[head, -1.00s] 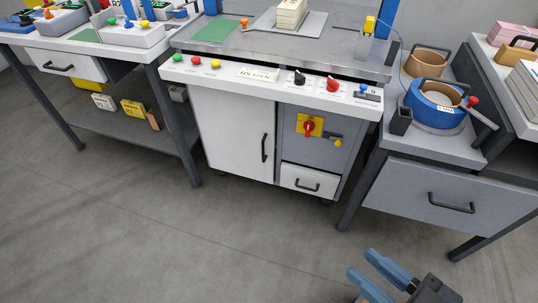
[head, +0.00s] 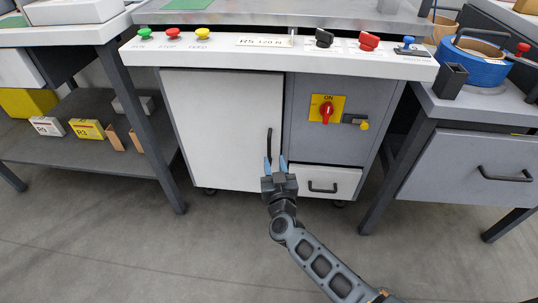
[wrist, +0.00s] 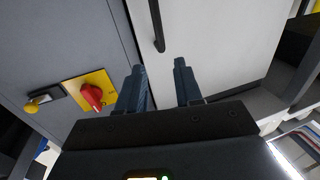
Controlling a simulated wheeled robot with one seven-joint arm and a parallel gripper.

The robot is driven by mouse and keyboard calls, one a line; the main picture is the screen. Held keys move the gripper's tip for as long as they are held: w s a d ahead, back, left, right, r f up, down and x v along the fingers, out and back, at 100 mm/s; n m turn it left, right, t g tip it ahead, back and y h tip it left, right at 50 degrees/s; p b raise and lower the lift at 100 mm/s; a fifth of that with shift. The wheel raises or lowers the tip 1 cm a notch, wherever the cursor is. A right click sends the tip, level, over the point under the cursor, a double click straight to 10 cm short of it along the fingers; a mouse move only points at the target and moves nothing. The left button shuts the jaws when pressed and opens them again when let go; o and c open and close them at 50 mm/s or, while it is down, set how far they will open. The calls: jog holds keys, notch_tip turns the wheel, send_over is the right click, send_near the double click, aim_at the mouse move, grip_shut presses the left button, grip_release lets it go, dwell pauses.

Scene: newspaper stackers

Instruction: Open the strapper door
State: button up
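The strapper door (head: 222,128) is a white panel on the front of the strapper cabinet, and it is shut. Its black vertical handle (head: 269,143) is near its right edge. In the wrist view the door (wrist: 215,45) fills the upper right, with the handle (wrist: 157,25) ahead of the fingers. My gripper (head: 276,164) is in front of the handle's lower end in the head view. Its two blue fingers (wrist: 160,85) are apart with nothing between them. The handle lies beyond the fingertips, apart from them in the wrist view.
Right of the door is a grey panel with a red switch (head: 326,111) on a yellow plate and a yellow-knobbed latch (head: 357,122). Below it is a white drawer (head: 325,183). Tables with legs stand on both sides. The floor (head: 120,250) in front is clear.

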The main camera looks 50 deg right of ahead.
aim_at(269, 145)
jog(key=shift+m+g+h, duration=0.3)
jog(key=shift+m+g, duration=0.1)
jog(key=b+x, duration=0.1)
jog(key=x, duration=0.2)
jog(key=f+b+x, duration=0.1)
jog(key=b+x, duration=0.1)
jog(key=x, duration=0.2)
jog(key=b+x, duration=0.1)
jog(key=x, duration=0.2)
jog(key=shift+w+a+f, duration=0.1)
jog(key=shift+w+f, duration=0.05)
jog(key=shift+w, duration=0.3)
jog(key=shift+c, duration=0.2)
grip_shut()
